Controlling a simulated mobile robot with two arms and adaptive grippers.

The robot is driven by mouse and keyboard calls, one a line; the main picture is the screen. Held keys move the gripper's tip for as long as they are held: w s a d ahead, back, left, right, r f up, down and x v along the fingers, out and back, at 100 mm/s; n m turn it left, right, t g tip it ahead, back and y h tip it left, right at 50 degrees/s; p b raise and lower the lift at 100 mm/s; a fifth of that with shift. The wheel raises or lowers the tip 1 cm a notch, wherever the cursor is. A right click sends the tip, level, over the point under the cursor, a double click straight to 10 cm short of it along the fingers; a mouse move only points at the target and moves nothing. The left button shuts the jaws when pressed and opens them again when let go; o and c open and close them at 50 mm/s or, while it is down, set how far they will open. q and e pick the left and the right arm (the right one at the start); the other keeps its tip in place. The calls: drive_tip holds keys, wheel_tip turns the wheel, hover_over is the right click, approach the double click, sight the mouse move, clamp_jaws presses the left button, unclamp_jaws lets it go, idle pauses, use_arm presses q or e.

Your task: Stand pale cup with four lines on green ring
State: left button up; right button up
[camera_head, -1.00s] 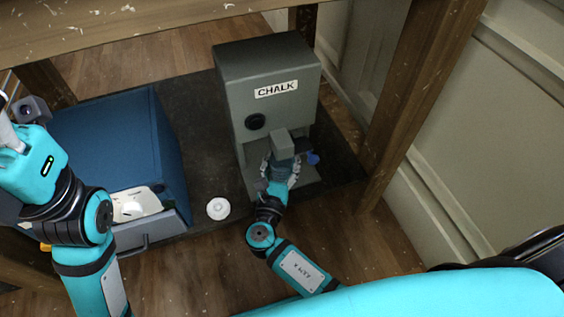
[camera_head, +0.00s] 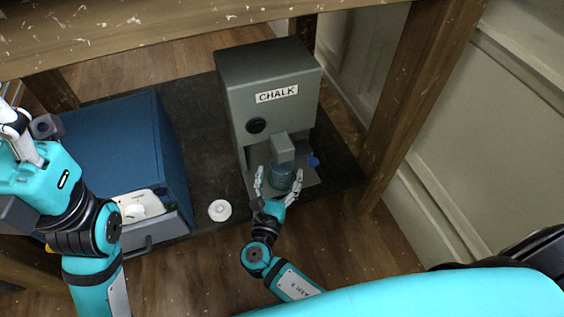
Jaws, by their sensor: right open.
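A bluish see-through cup (camera_head: 283,178) stands in the bay of the grey machine labelled CHALK (camera_head: 270,80), under its spout. I cannot make out lines on it, so I cannot tell if it is the pale cup with four lines. My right gripper (camera_head: 280,180) is open, with its fingers on either side of this cup; whether they touch it is unclear. My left gripper (camera_head: 16,122) is partly cut off at the left edge, and its fingertips do not show. I see no green ring.
A small blue thing (camera_head: 313,160) sits beside the spout. A wooden table leg (camera_head: 405,110) is at the right.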

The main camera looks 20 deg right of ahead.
drive_tip(key=p+v, duration=0.1)
drive_tip(key=v, duration=0.7)
drive_tip(key=shift+p, duration=0.4)
